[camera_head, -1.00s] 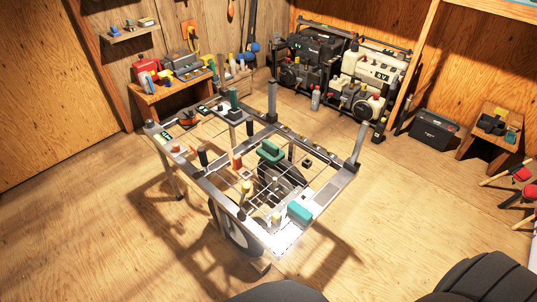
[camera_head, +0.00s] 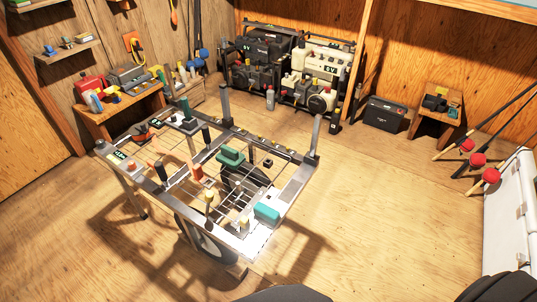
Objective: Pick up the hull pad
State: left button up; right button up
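A metal frame cart (camera_head: 300,180) with a wire-grid top and upright posts stands left of centre. A teal block with rounded edges (camera_head: 267,213) lies on its near right corner. A dark green block-shaped piece (camera_head: 231,156) sits farther back on the frame. Either might be the hull pad; I cannot tell which from here. Several small upright tools and an orange block (camera_head: 196,173) are also on the cart. Neither of my grippers is in view.
Open wooden floor (camera_head: 390,210) lies right of the cart. A black case (camera_head: 386,115) and a small wooden stool (camera_head: 437,115) are at back right. Red-ended poles (camera_head: 478,160) lean by a white chest (camera_head: 510,225).

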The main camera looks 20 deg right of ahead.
aim_at(229, 157)
jog(key=z, duration=2.1)
jog(key=i, duration=2.9)
jog(key=u, duration=1.85)
